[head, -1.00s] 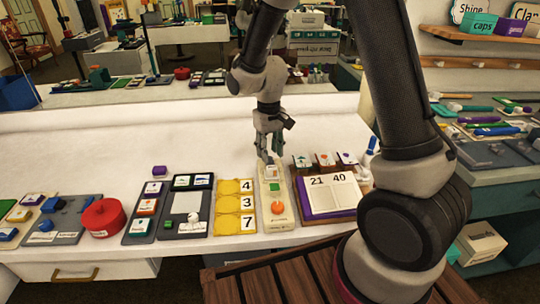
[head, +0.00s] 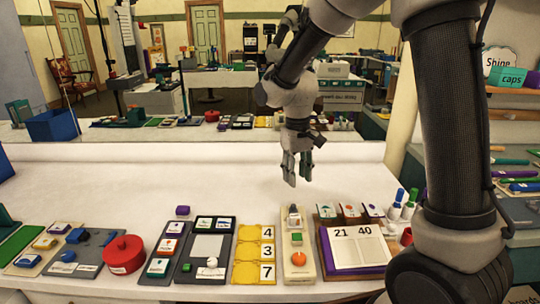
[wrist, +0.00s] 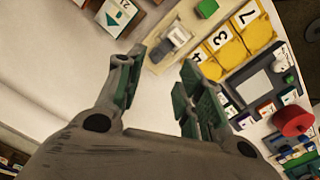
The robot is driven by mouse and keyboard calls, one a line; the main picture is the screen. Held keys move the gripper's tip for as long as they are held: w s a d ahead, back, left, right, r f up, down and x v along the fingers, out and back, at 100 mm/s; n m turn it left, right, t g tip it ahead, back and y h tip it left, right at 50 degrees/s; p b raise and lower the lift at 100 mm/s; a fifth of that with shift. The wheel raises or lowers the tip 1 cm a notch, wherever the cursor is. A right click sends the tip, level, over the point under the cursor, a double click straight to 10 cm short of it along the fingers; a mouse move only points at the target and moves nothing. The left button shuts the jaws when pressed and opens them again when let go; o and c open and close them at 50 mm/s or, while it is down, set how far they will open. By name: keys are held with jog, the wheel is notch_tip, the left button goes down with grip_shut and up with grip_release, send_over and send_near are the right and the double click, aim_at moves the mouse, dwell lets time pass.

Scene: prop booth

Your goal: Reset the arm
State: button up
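My gripper (head: 297,167) hangs in the air above the white table (head: 120,185), toward its back edge, with its fingers pointing down. In the wrist view my gripper (wrist: 157,75) has its two green-padded fingers wide apart, with nothing between them. Below and nearer in the head view is a beige board (head: 299,271) with a green block (head: 297,239) and an orange round piece (head: 299,258). A small upright grey piece (head: 294,216) stands at its far end.
Yellow tiles (head: 247,252) numbered 4, 3, 7 lie left of the board. A purple-edged panel (head: 355,247) reading 21 and 40 is at its right. A red round pot (head: 123,254) stands further left. The table's back strip is clear.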

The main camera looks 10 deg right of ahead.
jog(key=s+d+r+m+t, duration=0.1)
jog(key=s+d+r, duration=0.3)
jog(key=s, duration=0.3)
jog(key=s+d+r+m+t, duration=0.1)
jog(key=s+d+r+t, duration=0.1)
jog(key=s+d+r, duration=0.3)
jog(key=s+d+r+m+t, duration=0.1)
jog(key=s+d+r, duration=0.4)
jog(key=s, duration=0.5)
jog(key=shift+s+d+r+t, duration=0.15)
jog(key=shift+d+t, duration=0.25)
jog(key=shift+d, duration=0.2)
dwell(0.7)
